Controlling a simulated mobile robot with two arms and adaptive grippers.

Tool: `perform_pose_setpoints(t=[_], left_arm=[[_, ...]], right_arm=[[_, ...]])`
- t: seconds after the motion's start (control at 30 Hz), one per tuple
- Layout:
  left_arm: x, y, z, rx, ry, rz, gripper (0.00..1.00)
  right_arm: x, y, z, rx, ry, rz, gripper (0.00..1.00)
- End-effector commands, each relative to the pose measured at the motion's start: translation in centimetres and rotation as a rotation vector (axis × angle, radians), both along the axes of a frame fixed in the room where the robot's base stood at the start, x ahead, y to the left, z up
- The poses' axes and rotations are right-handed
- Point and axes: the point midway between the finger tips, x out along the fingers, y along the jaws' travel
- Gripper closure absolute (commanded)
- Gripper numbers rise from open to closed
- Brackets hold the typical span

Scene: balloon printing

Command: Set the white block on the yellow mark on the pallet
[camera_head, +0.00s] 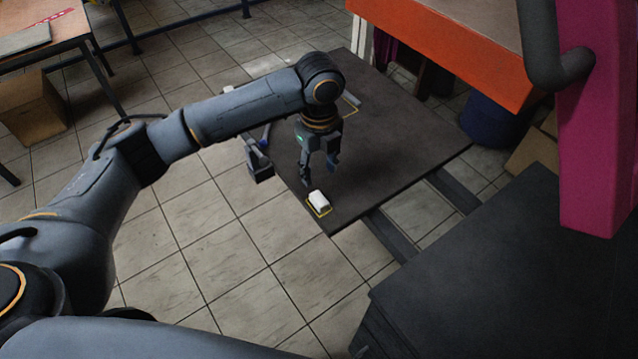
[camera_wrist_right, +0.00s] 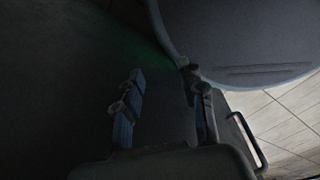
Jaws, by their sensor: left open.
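A small white block (camera_head: 319,199) rests near the front corner of the dark pallet (camera_head: 400,150) in the head view. A yellow outlined mark (camera_head: 322,214) shows around its lower edge, so the block appears to sit on the mark. My left gripper (camera_head: 319,174) points down just above and behind the block, open and empty, apart from it. In the right wrist view, my right gripper (camera_wrist_right: 164,80) has its two fingers apart with nothing visible between them. The right gripper is not seen in the head view.
A second yellow mark (camera_head: 352,111) with a pale grey piece lies farther back on the pallet. An orange and magenta frame (camera_head: 440,45) stands at the right. A cardboard box (camera_head: 32,108) and a table (camera_head: 45,30) are at the upper left. Tiled floor in front is clear.

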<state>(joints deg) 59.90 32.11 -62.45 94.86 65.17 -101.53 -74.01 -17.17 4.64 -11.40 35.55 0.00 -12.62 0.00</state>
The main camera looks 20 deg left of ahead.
Motion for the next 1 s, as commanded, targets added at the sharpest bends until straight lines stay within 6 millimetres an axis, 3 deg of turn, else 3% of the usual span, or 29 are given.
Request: perform_pose_setpoints(t=[0.2, 0.73, 0.87, 1.0], left_arm=[[0.0, 0.0, 2.2, -0.001, -0.001, 0.001, 0.52], [0.0, 0.0, 2.4, 0.000, 0.001, 0.001, 0.52], [-0.6, -0.8, 1.5, -0.014, 0.001, 0.013, 0.52], [-2.7, -3.3, -1.3, -0.076, -0.009, 0.090, 0.52]], right_arm=[[0.0, 0.2, -0.3, 0.002, 0.000, -0.001, 0.60], [0.0, 0.3, -0.3, 0.003, 0.001, 0.000, 0.60], [-0.1, 0.3, -0.3, 0.003, 0.001, 0.000, 0.60], [-0.1, 0.3, -0.3, 0.003, 0.001, 0.000, 0.60]])
